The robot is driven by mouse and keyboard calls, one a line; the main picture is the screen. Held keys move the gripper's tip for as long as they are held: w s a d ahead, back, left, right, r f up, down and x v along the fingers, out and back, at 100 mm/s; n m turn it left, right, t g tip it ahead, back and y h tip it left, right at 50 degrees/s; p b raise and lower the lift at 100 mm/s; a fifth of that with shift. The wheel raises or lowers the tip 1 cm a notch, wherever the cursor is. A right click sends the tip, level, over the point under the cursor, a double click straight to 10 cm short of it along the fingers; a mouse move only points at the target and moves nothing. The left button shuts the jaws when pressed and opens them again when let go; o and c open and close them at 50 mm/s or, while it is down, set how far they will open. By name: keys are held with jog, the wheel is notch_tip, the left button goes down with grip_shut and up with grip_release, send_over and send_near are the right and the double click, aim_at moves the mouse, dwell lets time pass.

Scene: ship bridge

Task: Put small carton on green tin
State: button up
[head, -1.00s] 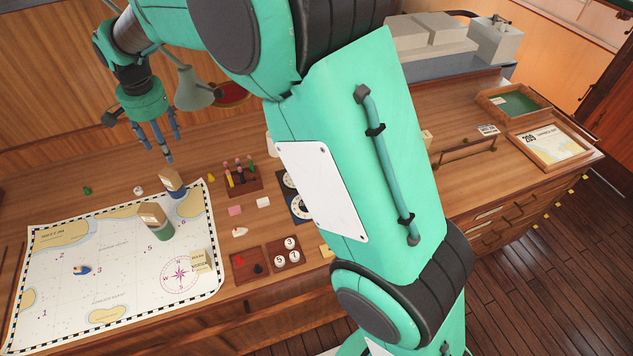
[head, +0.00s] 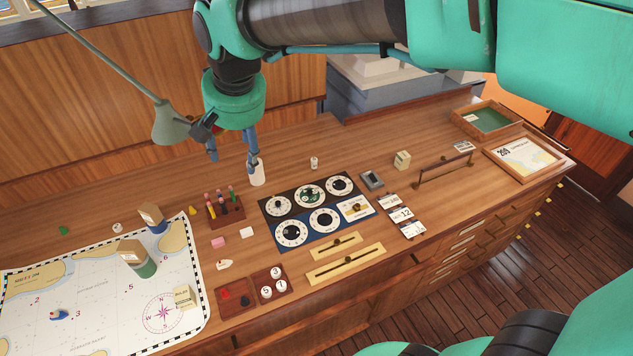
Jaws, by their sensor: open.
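A green tin (head: 147,268) stands on the chart, with a brown box-like piece (head: 132,252) at its top. A blue tin (head: 158,228) behind it has a similar brown box-like piece (head: 151,212). A small cream carton-like block (head: 185,297) with print stands at the chart's right edge. Another small beige block (head: 402,160) stands on the right part of the desk. I cannot tell for certain which is the small carton. My gripper (head: 233,164) is open, pointing down over the back of the desk, well apart from both blocks and the tins. No object shows held in it.
A white cylinder (head: 257,174) is close to my right finger in the picture. A lamp (head: 172,122) hangs left of my gripper. A peg rack (head: 225,210), dial panel (head: 292,232) and low rail (head: 445,168) occupy the desk. Bare wood lies behind the dials.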

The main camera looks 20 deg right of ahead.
jog(key=s+d+f+n+t, duration=0.1)
jog(key=s+d, duration=0.5)
jog(key=s, duration=0.4)
jog(key=s+d+f+t, duration=0.1)
jog(key=s+d+f, duration=0.1)
jog(key=s+d, duration=0.4)
jog(key=s, duration=0.5)
jog(key=shift+f+n+h, duration=0.15)
jog(key=shift+n+h, duration=0.25)
jog(key=shift+s, duration=0.1)
notch_tip(320, 180, down, 17)
jog(key=b, duration=1.6)
jog(key=shift+b, duration=0.35)
